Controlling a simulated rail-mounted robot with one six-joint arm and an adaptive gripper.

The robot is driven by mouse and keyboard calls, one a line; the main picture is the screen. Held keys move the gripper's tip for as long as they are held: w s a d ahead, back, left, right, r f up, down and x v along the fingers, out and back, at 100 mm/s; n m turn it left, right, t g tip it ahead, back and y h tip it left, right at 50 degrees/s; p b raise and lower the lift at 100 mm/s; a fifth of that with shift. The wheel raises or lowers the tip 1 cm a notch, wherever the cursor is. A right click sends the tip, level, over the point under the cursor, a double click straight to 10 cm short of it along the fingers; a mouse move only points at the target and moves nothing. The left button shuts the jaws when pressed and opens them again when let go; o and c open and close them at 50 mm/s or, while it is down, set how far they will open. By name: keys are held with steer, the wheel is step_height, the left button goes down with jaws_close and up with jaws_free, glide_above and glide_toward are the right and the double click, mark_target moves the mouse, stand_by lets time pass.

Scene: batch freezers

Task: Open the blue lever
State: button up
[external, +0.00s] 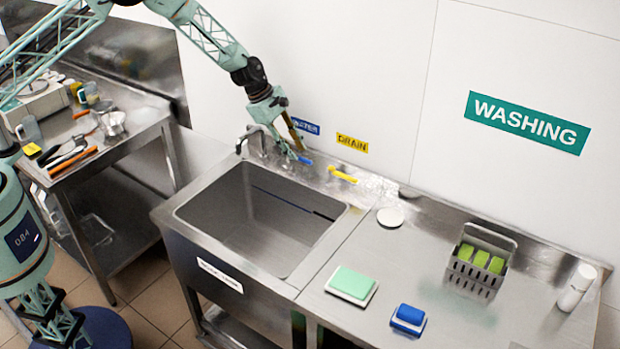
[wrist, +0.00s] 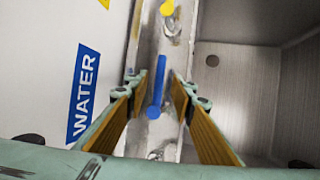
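The blue lever (wrist: 158,84) lies between the two spread fingers of my gripper (wrist: 152,82) in the wrist view, with a gap on each side. In the external view the blue lever (external: 304,160) shows as a small blue piece at the back rim of the sink, below the WATER label. My gripper (external: 296,146) is just over it, pointing down, and partly hides that spot. The gripper is open and holds nothing. I cannot tell exactly how high the fingertips are above the rim.
A yellow lever (external: 342,174) sits right of the blue one under the DRAIN label (external: 352,143). The faucet (external: 254,138) stands close on the left. The sink basin (external: 190,217) is empty. The wall with the WATER label (wrist: 84,92) is close behind.

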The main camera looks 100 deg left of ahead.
steer(key=shift+x, duration=1.45)
jaws_close()
